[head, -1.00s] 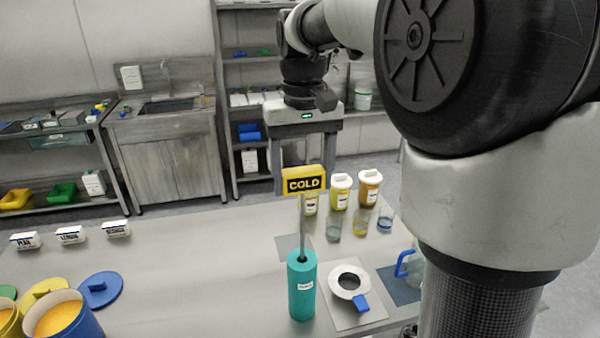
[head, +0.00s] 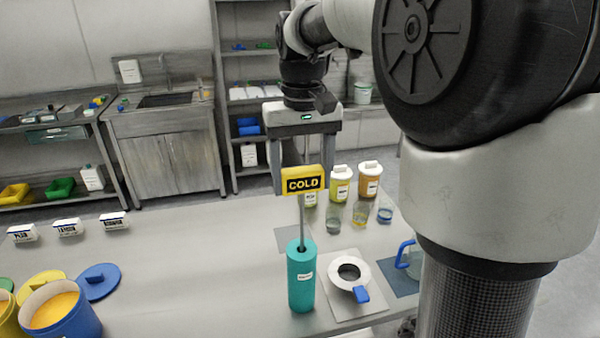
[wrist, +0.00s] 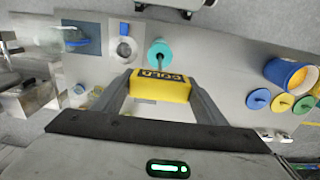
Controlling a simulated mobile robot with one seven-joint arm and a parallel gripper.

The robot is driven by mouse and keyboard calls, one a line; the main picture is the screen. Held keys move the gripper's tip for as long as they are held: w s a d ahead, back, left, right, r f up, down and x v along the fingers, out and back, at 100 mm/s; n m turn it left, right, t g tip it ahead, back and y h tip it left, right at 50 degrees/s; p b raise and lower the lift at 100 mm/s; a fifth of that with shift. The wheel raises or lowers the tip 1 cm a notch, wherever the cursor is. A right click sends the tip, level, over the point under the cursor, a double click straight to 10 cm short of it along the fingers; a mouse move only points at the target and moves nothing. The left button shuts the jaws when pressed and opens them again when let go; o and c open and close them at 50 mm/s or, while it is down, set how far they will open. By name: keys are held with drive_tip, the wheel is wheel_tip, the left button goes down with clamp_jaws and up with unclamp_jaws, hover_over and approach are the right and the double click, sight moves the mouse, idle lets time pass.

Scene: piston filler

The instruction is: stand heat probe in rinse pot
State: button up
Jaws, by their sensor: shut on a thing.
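The heat probe has a yellow block marked COLD (head: 303,181) on a thin grey rod (head: 302,222). My gripper (head: 303,184) is shut on the yellow block, which also shows between the fingers in the wrist view (wrist: 160,86). The rod hangs about upright, and its lower end meets the dark opening of a tall teal pot (head: 301,278); the tip is hidden. The pot carries a small white label that I cannot read; I take it as the rinse pot. Its round top shows beyond the block in the wrist view (wrist: 160,53).
Right of the pot, a white ring with a blue tab (head: 349,272) lies on a pale mat, with a blue-handled jug (head: 408,258) beyond. Lidded jars (head: 341,183) and small glasses stand behind. A blue tub (head: 60,312) is front left.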

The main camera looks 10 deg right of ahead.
drive_tip(key=b, duration=0.4)
hover_over(302, 236)
drive_tip(key=shift+w+f, duration=0.15)
drive_tip(key=shift+f, duration=1.45)
drive_tip(key=shift+w+f, duration=0.1)
drive_tip(key=shift+f, duration=1.65)
drive_tip(key=shift+f+b, duration=2.8)
drive_tip(key=shift+f, duration=1.75)
drive_tip(key=o, duration=1.1)
wheel_tip(302, 236, up, 17)
drive_tip(key=p, duration=0.3)
drive_tip(key=shift+r, duration=0.2)
